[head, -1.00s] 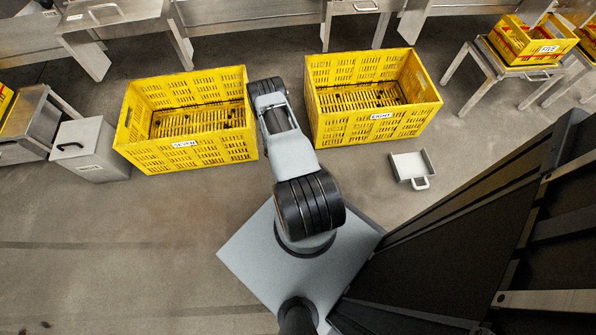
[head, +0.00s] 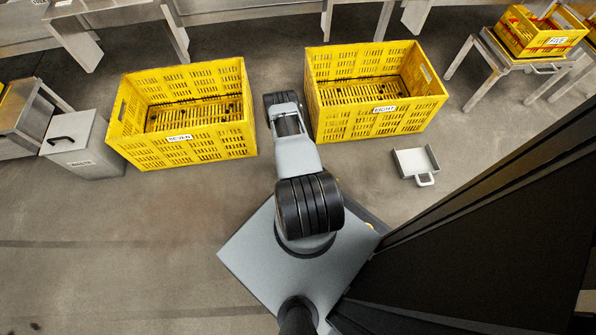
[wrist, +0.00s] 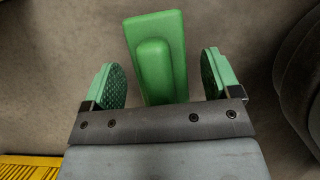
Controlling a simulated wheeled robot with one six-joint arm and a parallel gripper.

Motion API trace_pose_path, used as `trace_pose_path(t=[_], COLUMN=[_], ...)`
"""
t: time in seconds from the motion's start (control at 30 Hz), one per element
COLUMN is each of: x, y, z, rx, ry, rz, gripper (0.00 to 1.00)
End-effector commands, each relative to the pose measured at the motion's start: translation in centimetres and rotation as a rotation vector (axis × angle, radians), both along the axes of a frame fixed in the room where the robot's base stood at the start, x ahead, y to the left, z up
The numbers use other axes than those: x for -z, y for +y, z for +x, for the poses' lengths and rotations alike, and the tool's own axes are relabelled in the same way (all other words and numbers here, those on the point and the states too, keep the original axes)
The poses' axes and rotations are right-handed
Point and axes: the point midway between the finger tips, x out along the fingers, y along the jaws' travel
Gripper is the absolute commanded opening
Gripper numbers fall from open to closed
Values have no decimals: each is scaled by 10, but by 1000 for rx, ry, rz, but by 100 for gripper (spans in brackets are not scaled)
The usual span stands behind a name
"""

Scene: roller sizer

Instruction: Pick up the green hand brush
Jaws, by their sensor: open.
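The green hand brush (wrist: 170,40) shows in the wrist view as a long green block with a raised, rounded green part on top. It lies on or just above the grey floor; its height cannot be told. My gripper (wrist: 160,78) is open, one green-padded jaw on each side of the brush. There are visible gaps between the brush and both pads. The near end of the brush is hidden behind the gripper's dark crossbar. In the head view my arm covers the gripper, and I cannot make out the brush there.
Two yellow crates, labelled SEVEN (head: 205,143) and EIGHT (head: 345,122), stand on the floor either side of my arm. A grey dustpan (head: 409,163) lies at right, a grey lidded bin (head: 90,160) at left. Metal tables line the back. Floor at lower left is clear.

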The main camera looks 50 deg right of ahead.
Motion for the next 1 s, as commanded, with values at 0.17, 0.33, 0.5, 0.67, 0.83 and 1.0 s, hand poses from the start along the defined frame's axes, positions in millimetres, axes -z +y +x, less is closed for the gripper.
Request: trace_pose_path(t=[0.17,0.33,0.5,0.67,0.83,1.0], x=[0,0,0,0,0,-2], y=[0,0,0,0,0,0], z=[0,0,0,0,0,0], rx=[-1,0,0,0,0,0], ry=[0,0,0,0,0,-1], rz=[0,0,0,0,0,-1], gripper=[83,69,52,37,22,22])
